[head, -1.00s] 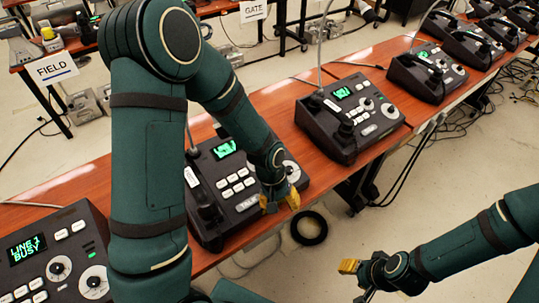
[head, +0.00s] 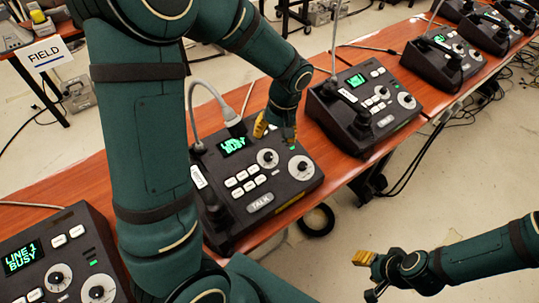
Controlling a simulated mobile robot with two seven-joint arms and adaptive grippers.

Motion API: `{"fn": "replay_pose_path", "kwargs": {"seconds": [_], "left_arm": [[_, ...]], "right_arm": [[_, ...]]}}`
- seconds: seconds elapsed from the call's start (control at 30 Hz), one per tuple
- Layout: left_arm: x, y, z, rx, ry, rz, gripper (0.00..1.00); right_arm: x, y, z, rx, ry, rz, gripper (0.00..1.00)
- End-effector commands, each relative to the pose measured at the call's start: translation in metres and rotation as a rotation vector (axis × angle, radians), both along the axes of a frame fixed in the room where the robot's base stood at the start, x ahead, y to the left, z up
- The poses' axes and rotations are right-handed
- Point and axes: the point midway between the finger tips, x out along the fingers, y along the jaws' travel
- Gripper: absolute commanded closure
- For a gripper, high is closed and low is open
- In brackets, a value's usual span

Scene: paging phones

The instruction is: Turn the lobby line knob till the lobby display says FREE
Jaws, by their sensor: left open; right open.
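A black paging phone (head: 262,213) stands on the wooden table in the middle. Its green display (head: 233,143) shows a line number I cannot read and BUSY. It has an upper knob (head: 267,158) and a lower right knob (head: 302,167), both pale and round. Its small side tag is unreadable, so I cannot tell whether it is the lobby phone. My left gripper (head: 275,130) is open and empty over this phone's far right edge, just beyond the two knobs; contact is unclear. My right gripper (head: 366,266) is open and empty, off the table at the lower right.
Another phone (head: 66,262) at the lower left shows LINE 1 BUSY. A further phone (head: 355,122) stands to the right, with more beyond it. A gooseneck microphone (head: 218,92) arches near the middle phone's display. A black ring (head: 317,220) lies on the floor.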

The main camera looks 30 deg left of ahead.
Motion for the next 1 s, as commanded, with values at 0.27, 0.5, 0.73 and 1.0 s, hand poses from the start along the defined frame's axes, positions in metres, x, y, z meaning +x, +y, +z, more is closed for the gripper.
{"fn": "replay_pose_path", "kwargs": {"seconds": [0.27, 0.5, 0.73, 1.0], "left_arm": [[-0.005, 0.008, -0.057, 0.000, 0.004, 0.001, 0.41], [-0.007, 0.012, -0.085, -0.001, 0.002, 0.000, 0.41], [-0.008, 0.013, -0.092, -0.001, 0.001, -0.001, 0.41], [-0.007, 0.013, -0.092, -0.001, 0.001, -0.001, 0.64]], "right_arm": [[0.003, 0.000, -0.015, -0.001, -0.007, -0.002, 0.53], [0.004, -0.001, -0.022, -0.001, -0.010, -0.002, 0.53], [0.005, -0.001, -0.023, -0.002, -0.012, -0.002, 0.53], [0.005, -0.001, -0.022, -0.002, -0.012, -0.002, 0.53]]}}
